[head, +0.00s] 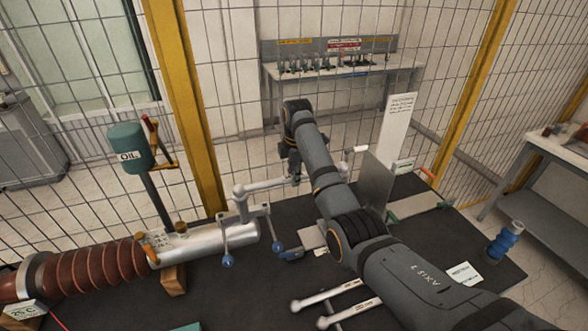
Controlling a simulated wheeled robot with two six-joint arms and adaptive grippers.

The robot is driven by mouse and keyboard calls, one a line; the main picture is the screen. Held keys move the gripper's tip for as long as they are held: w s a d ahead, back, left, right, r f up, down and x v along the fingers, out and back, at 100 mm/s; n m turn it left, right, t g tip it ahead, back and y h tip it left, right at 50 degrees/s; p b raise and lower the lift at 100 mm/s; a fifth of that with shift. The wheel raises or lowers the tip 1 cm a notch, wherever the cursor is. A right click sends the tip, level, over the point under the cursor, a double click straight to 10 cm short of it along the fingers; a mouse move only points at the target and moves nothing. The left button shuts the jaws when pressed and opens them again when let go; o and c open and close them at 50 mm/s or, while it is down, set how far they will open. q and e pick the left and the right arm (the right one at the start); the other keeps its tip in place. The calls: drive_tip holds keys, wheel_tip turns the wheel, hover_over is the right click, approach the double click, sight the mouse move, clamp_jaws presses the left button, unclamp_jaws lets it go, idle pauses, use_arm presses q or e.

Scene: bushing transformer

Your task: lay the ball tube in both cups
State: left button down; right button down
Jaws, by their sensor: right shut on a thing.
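My right arm reaches in from the lower right, and its gripper (294,178) points down, shut on a light grey tube (266,185). The tube's ball end (239,190) is at the top of a short metal post (243,208) on the silver end of the bushing. I cannot tell whether the ball rests in a cup there or hovers just above it. A whitish rounded end (360,149) shows right of my arm, near an upright grey plate (378,183). My forearm hides the stretch between, so I cannot tell whether it belongs to the same tube. My left gripper is not in view.
Two more ball-ended tubes (330,297) lie at the dark table's front. A blue ribbed piece (503,243) stands right. Wire mesh fencing (235,70) closes off the back.

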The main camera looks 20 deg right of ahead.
drive_tip(key=shift+f, duration=0.15)
drive_tip(key=c, duration=1.1)
unclamp_jaws()
drive_tip(key=shift+s, duration=0.1)
drive_tip(key=r, duration=0.7)
drive_tip(key=shift+s+r, duration=0.25)
drive_tip(key=shift+s, duration=0.15)
